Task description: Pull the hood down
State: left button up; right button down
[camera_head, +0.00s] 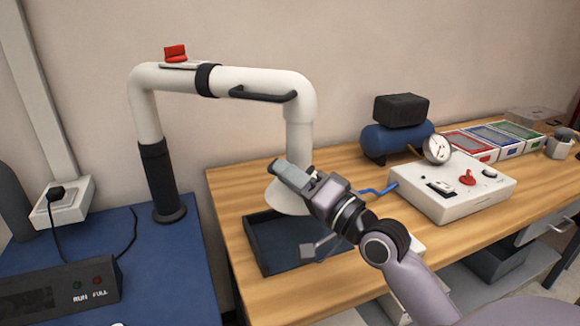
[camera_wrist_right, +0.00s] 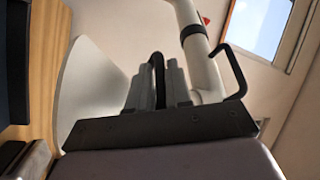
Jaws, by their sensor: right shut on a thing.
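The hood (camera_head: 280,202) is a white cone at the end of a white jointed pipe (camera_head: 240,80). It hangs above a dark tray (camera_head: 262,258) on the wooden bench. In the right wrist view the white hood (camera_wrist_right: 90,90) fills the left middle. My right gripper (camera_head: 284,172) comes in from the lower right and covers part of the hood. In the wrist view its fingers (camera_wrist_right: 158,88) are shut on a dark curved bar (camera_wrist_right: 157,72) beside the hood, which looks like a handle. My left gripper is not in view.
A black handle (camera_head: 262,95) is on the pipe's upper span, with a red knob (camera_head: 175,52) on top. A white control box (camera_head: 452,190) with a gauge (camera_head: 438,149) stands to the right. A blue tank (camera_head: 392,141) is behind. The bench front right of the tray is partly hidden by my arm.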

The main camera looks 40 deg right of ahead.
jog(key=shift+r, duration=0.15)
jog(key=c, duration=1.2)
grip_release()
jog(key=shift+o, duration=0.2)
jog(key=shift+s, duration=0.1)
jog(key=b+v, duration=0.1)
jog(key=v, duration=0.6)
jog(key=shift+b, duration=0.4)
